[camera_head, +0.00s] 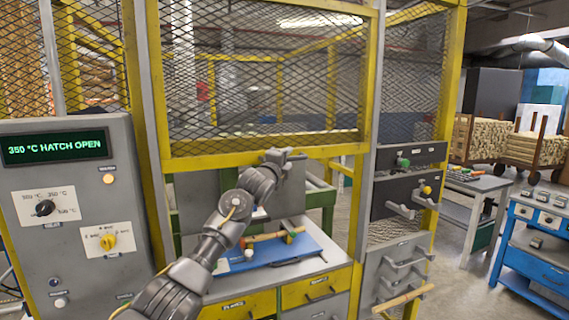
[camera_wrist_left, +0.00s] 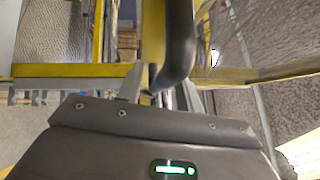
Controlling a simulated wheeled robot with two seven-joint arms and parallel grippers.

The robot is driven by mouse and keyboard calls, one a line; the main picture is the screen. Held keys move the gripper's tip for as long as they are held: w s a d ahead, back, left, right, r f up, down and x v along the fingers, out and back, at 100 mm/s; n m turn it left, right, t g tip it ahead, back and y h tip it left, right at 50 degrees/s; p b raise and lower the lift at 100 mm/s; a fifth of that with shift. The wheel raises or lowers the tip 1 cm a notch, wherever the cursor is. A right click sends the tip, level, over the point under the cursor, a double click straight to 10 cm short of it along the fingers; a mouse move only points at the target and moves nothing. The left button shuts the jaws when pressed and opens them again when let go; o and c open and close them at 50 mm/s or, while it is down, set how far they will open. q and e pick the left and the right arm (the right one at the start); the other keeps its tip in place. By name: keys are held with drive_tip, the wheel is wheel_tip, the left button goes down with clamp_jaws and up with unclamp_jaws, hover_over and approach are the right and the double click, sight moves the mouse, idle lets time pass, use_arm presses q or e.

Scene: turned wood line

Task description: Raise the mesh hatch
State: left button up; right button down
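The mesh hatch, a yellow frame (camera_head: 262,144) filled with dark wire mesh, stands raised in the head view, with an open gap below its lower bar. My left gripper (camera_head: 280,155) is up at that bar, near its middle. In the left wrist view a dark curved handle (camera_wrist_left: 180,45) passes between the fingers of my left gripper (camera_wrist_left: 163,88), which look shut on it; the exact contact is partly hidden. The hatch's yellow bar also shows there (camera_wrist_left: 70,70). My right gripper is in neither view.
A grey control panel (camera_head: 75,270) at left reads "350 °C HATCH OPEN". Below the hatch, a blue mat (camera_head: 290,246) with wooden pieces lies on a bench with yellow drawers (camera_head: 318,288). A blue cart (camera_head: 535,262) is at far right.

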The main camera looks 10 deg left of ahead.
use_arm(q)
drive_tip(key=b+v, duration=0.5)
drive_tip(key=v, duration=0.5)
drive_tip(key=shift+s, duration=0.35)
drive_tip(key=shift+a+f, duration=0.1)
drive_tip(key=shift+a, duration=0.05)
